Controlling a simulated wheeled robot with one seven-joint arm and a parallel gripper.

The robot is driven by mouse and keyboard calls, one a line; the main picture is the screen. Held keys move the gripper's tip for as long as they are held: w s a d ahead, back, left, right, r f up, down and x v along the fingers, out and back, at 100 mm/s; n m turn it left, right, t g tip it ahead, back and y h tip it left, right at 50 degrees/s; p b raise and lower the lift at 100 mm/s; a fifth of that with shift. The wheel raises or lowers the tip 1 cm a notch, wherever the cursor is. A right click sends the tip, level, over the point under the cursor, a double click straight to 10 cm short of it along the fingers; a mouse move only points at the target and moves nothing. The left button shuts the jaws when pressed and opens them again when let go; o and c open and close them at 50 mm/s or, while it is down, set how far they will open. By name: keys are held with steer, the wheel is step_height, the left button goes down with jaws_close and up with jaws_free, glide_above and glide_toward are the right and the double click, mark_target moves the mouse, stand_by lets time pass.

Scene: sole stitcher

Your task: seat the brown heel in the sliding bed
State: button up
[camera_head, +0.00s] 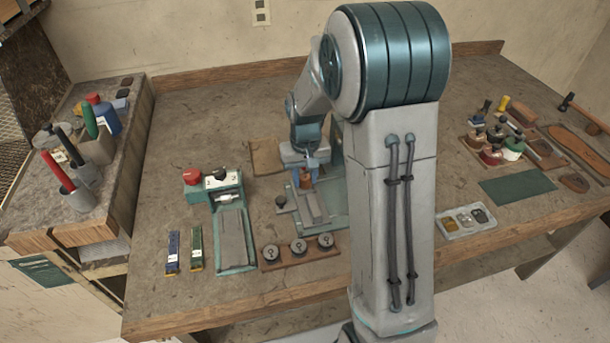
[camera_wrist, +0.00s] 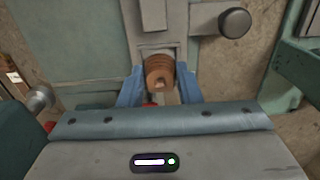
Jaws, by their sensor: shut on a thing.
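The brown heel (camera_wrist: 160,75) is between the two blue fingers of my gripper (camera_wrist: 160,88) in the wrist view. My gripper is shut on it. In the head view my gripper (camera_head: 305,172) holds the brown heel (camera_head: 305,182) at the far end of the sliding bed (camera_head: 313,206). The grey bed also shows in the wrist view (camera_wrist: 153,15), just beyond the heel. I cannot tell whether the heel touches the bed or is held above it.
A black knob (camera_wrist: 235,22) stands beside the bed. A teal device with a red button (camera_head: 192,177) is to the left, and a wooden rack with several round dials (camera_head: 298,250) is in front. My arm hides part of the machine.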

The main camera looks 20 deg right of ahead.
mark_target(306, 180)
steer(key=shift+f+b, duration=0.35)
steer(key=shift+f, duration=0.1)
steer(key=o, duration=0.7)
step_height(306, 180, up, 11)
steer(key=p, duration=0.7)
steer(key=shift+p, duration=0.4)
steer(key=s+r+t, duration=0.1)
steer(key=s+r, duration=0.2)
steer(key=s, duration=0.4)
steer(key=s+r+t, duration=0.1)
steer(key=s+r, duration=0.3)
steer(key=s, duration=0.3)
steer(key=s+r+t, duration=0.1)
steer(key=s+r, duration=0.3)
steer(key=s, duration=0.3)
steer(key=shift+s+r+t, duration=0.15)
steer(key=shift+t, duration=0.15)
